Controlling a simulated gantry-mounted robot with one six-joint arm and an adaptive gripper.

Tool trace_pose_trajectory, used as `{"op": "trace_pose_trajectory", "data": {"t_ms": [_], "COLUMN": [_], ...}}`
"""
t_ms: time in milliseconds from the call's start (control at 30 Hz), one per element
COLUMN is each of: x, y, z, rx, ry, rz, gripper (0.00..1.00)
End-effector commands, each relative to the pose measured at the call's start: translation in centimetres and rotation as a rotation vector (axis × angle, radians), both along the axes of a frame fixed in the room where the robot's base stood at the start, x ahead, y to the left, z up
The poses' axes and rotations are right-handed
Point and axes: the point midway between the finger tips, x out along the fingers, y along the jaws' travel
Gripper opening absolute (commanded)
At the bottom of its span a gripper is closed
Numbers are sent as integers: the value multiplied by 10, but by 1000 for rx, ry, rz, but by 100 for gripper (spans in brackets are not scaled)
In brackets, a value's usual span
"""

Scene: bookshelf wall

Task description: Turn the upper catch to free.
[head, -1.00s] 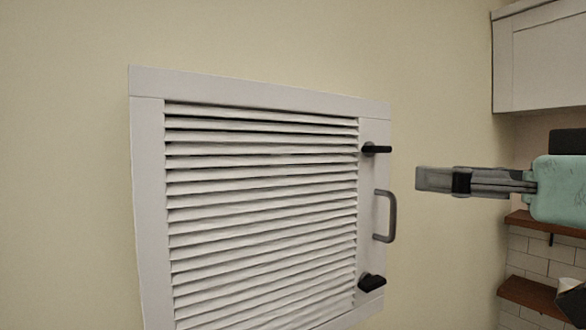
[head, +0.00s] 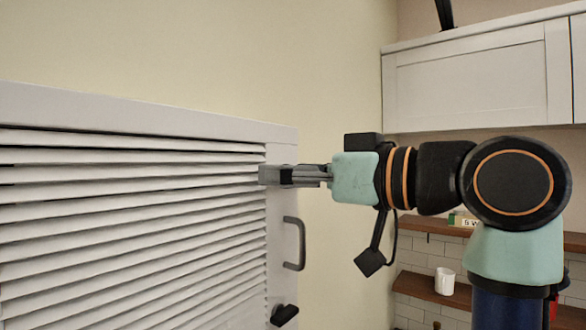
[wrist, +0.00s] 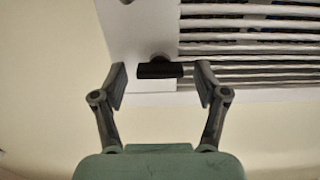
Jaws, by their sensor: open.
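The upper catch is a black bar on the frame of a white louvred door (head: 90,103). In the wrist view the upper catch (wrist: 160,70) lies crosswise on the white frame, between the fingertips, with a gap on each side. My gripper (wrist: 161,83) is open and empty. In the head view my gripper (head: 267,174) reaches in from the right to the door's right frame and hides the upper catch. I cannot tell how deep the fingers reach around it. A similar black lower catch (head: 284,315) shows near the bottom of the frame.
A grey pull handle (head: 301,243) stands out from the frame just below my gripper. A white wall cabinet (head: 470,82) and wooden shelves (head: 430,288) with a white mug (head: 445,281) are at the right. The beige wall above the door is bare.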

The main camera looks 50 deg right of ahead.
Motion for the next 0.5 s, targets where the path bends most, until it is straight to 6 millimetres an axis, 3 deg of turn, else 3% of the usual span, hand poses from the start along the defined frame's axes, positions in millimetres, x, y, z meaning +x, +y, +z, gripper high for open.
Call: {"op": "trace_pose_trajectory", "data": {"t_ms": [100,400,467,500], "x": [0,0,0,0], "y": [0,0,0,0], "z": [0,0,0,0], "rx": [0,0,0,0], "ry": [0,0,0,0], "rz": [0,0,0,0], "gripper": [73,23,13,13]}}
